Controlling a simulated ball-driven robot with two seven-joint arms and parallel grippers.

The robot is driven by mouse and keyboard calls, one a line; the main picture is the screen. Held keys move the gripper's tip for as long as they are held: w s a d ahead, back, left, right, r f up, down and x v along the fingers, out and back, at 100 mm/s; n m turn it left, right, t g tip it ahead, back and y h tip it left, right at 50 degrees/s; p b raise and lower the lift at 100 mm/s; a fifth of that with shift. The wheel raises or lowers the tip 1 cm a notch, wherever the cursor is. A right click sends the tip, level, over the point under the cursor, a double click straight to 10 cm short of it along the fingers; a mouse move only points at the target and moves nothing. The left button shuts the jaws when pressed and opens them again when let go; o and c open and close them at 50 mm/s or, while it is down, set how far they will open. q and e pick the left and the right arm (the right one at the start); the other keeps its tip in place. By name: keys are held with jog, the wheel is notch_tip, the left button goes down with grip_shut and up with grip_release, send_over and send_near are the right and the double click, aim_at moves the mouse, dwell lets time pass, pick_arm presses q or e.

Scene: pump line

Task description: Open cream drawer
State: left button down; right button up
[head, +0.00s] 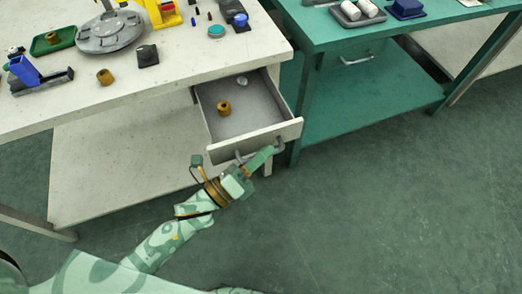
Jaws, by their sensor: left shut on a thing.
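The cream drawer (264,137) is under the cream table's right end and is pulled out, with its inside in view. A brass-coloured ring part (224,108) and a small pale round piece (242,80) lie in it. The drawer's grey bar handle (279,146) is on its front face. My left gripper (262,156) is in front of the drawer and shut on the handle, partly covering it. My right gripper is not in view.
The cream table (120,75) carries a grey round fixture (109,33), a blue and grey device (38,76) and small parts. A teal table (340,28) with a closed drawer stands at the right. The green floor (400,210) is clear.

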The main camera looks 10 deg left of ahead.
pick_arm(q)
jog(key=c, duration=1.8)
grip_release()
jog(key=shift+a, duration=0.1)
jog(key=shift+o, duration=0.2)
